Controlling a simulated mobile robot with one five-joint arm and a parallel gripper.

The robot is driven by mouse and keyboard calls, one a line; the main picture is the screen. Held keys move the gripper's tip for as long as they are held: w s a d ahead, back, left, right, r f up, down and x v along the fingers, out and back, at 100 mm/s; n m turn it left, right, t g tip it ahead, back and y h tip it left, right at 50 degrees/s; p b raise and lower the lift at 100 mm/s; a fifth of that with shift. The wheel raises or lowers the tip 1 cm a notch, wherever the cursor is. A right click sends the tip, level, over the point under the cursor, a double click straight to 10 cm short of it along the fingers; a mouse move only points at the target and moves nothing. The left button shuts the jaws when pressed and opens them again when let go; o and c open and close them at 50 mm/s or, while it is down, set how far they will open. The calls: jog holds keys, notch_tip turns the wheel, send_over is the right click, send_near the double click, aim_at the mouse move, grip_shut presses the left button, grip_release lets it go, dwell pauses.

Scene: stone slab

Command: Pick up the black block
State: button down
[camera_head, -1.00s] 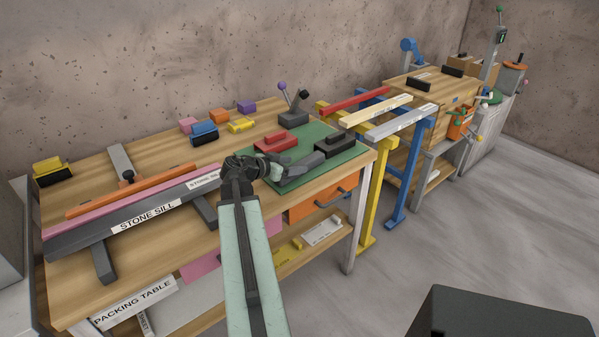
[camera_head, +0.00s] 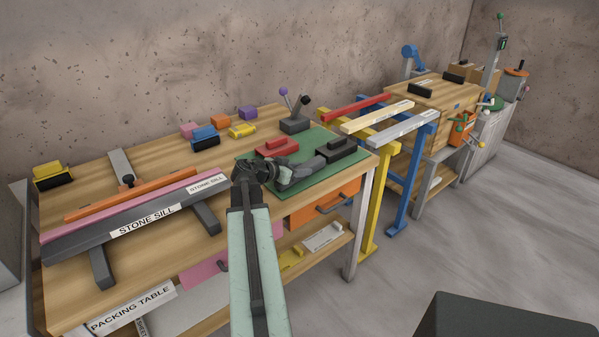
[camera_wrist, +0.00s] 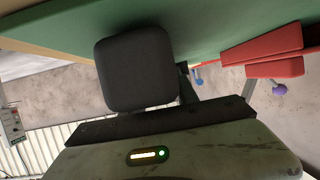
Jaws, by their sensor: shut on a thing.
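The black block (camera_head: 342,146), a dark base with a raised grip on top, is at the right end of the green mat (camera_head: 311,183) on the packing table. My gripper (camera_head: 322,161) reaches it from the left and is shut on it; the jaws partly hide its near left side. I cannot tell any gap between the block and the mat. In the wrist view a dark rounded square (camera_wrist: 135,68) fills the middle, and I cannot tell whether it is a jaw or the block. The mat (camera_wrist: 215,22) shows behind it.
A red block (camera_head: 277,147) lies on the mat left of the black one. A dark box with levers (camera_head: 294,125) stands behind. The stone sill (camera_head: 140,222) lies on the left, with several coloured blocks behind it. Coloured rails (camera_head: 375,115) stand beyond the right edge.

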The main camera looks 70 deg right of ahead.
notch_tip(320, 180, up, 10)
jog(key=p, duration=0.9)
jog(key=shift+f, duration=0.15)
